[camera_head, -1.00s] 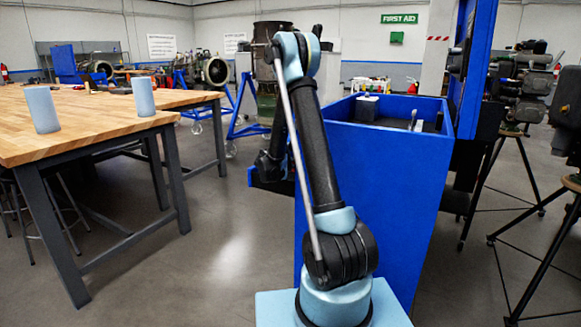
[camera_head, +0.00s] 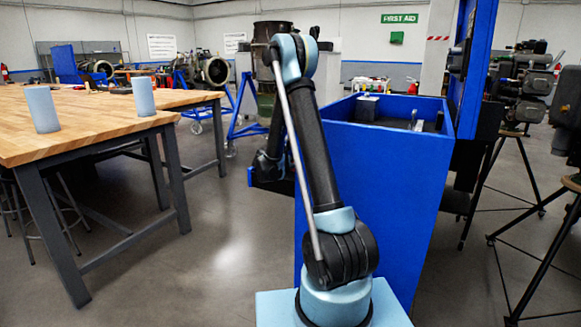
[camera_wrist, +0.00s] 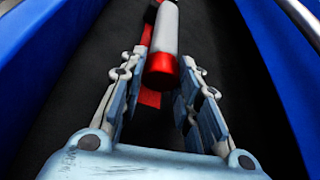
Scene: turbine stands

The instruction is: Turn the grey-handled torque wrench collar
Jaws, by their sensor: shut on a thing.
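The torque wrench (camera_wrist: 163,40) shows in the wrist view, with a light grey handle and a red collar (camera_wrist: 160,70) at its near end. It lies lengthwise in a dark-floored blue bin. My gripper (camera_wrist: 166,58) has one finger pad on each side of it and is shut on the wrench near the collar. The exact contact is hard to see. In the head view my arm hides the gripper, and I cannot make out the wrench there.
A red strip (camera_wrist: 149,98) lies on the dark floor beside the collar. Blue walls (camera_wrist: 285,50) rise on both sides. In the head view a tall blue cabinet (camera_head: 385,190) stands behind my arm. A wooden table (camera_head: 90,120) with two light-blue cylinders is at left.

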